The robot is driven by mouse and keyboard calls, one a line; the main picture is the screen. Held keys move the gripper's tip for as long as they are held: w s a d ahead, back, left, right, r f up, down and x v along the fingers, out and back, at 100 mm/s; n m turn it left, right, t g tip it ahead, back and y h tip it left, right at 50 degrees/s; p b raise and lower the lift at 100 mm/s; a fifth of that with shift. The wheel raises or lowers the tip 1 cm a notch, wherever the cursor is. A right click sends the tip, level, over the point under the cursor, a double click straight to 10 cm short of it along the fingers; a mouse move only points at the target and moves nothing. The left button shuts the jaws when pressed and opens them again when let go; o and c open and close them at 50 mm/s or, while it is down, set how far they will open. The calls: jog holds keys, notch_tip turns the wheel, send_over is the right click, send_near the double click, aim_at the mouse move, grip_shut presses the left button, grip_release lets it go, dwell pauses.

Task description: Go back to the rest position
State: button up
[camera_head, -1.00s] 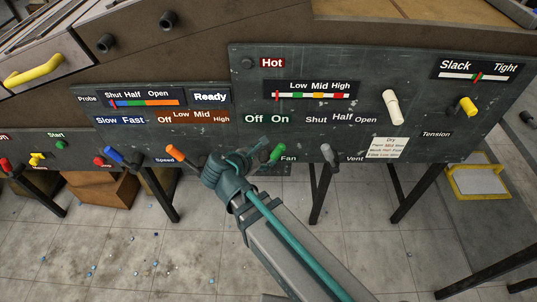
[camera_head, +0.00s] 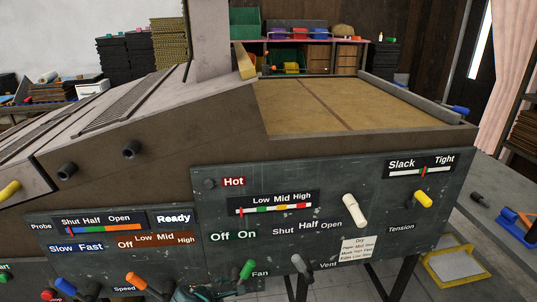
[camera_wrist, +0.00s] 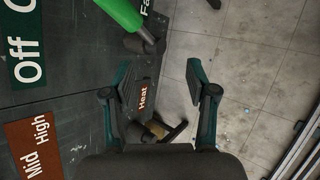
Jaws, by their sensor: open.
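My gripper (camera_wrist: 160,78) is open in the wrist view, its two dark teal fingers apart with nothing between them. Part of my gripper shows low in the head view, cut off by the bottom edge, just left of and below the green Fan lever (camera_head: 247,269). The green lever also shows at the top of the wrist view (camera_wrist: 122,14), beyond the fingers and apart from them. The Heat label (camera_wrist: 143,96) on the dark panel shows near the left finger, with a small tan and dark part (camera_wrist: 157,129) below it.
The control panel (camera_head: 330,255) carries an orange lever (camera_head: 136,280), a grey Vent lever (camera_head: 300,264), a white lever (camera_head: 353,210) and a yellow Tension knob (camera_head: 422,200). The wrist view shows bare tiled floor (camera_wrist: 245,90) to the right. A yellow-edged tray (camera_head: 455,266) lies at right.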

jog(key=s+d+f+m+g, duration=0.4)
jog(key=d+f+m, duration=0.25)
jog(key=f, duration=0.45)
jog(key=s+d+f+m+g, duration=0.45)
jog(key=d+f, duration=0.35)
jog(key=f, duration=0.4)
jog(key=s+d+f+m+g+y, duration=0.1)
jog(key=s+d+f+m+g, duration=0.2)
jog(key=s, duration=0.7)
jog(key=s+d+f+m+g+y, duration=0.2)
jog(key=s+d+f+m, duration=0.4)
jog(key=s+d+f, duration=0.4)
jog(key=shift+s+d+f+m+g+y, duration=0.15)
jog(key=shift+s+d+m+g+y, duration=0.3)
jog(key=shift+d, duration=0.65)
